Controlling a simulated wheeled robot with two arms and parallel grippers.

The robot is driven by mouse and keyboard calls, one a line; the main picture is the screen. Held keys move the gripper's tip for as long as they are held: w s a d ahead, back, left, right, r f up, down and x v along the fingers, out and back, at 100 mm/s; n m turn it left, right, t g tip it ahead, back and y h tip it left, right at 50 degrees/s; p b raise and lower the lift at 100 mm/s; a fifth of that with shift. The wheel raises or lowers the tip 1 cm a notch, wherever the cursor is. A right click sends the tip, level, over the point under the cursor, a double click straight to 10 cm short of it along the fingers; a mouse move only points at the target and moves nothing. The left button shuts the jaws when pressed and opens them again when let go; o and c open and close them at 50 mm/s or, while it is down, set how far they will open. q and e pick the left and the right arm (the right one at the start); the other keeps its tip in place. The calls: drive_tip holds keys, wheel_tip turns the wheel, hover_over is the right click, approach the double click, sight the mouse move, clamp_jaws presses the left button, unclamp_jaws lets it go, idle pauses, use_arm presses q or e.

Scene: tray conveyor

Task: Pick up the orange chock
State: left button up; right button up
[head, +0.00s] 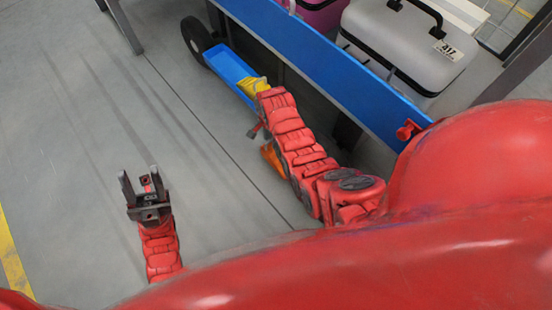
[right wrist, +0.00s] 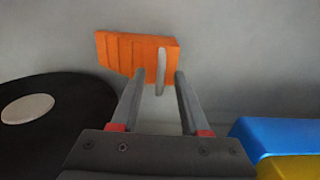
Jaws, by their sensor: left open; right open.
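The orange chock (right wrist: 120,52) lies on the grey floor in the right wrist view, with ridges on its left part and a light grey upright handle (right wrist: 160,72) at its near side. My right gripper (right wrist: 159,74) is open, its fingertips on either side of the handle, close to the chock; I cannot tell whether they touch it. In the head view an orange piece (head: 270,157) shows beside my right arm, which partly hides it; it seems to be the chock. My left gripper (head: 145,192) is open and empty above bare floor.
A black wheel (right wrist: 55,125) with a pale hub stands left of the right gripper; a blue part (right wrist: 275,136) with yellow is at right. The floor at left is clear.

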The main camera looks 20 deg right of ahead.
drive_tip(key=shift+f, duration=0.9)
drive_tip(key=shift+r, duration=0.1)
drive_tip(key=shift+c, duration=0.2)
clamp_jaws()
idle(0.4)
